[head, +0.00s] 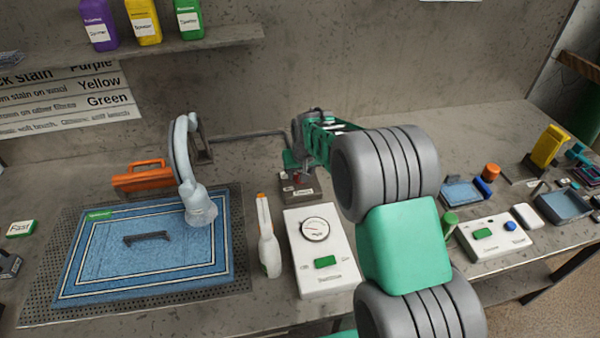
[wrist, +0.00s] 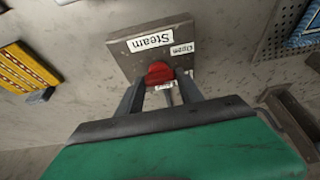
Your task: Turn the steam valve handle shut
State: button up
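The steam valve is a grey-brown block (wrist: 125,58) with a white "Steam" label and an "Open" label beside it. Its red handle (wrist: 159,73) shows between my fingertips. Another white label below the handle is partly hidden. In the head view the valve block (head: 312,187) sits on the bench behind the white gauge box, with a bit of red under my gripper (head: 295,170). In the wrist view my gripper (wrist: 162,78) has one finger on each side of the red handle, very close to it. I cannot tell whether they press on it.
The white gauge box (head: 320,262) and a white spray bottle (head: 267,240) stand in front of the valve. A wall pipe (head: 250,135) runs behind. Small trays and a control box (head: 492,238) stand right.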

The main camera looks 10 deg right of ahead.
jog(key=c, duration=0.8)
jog(key=shift+c, duration=0.2)
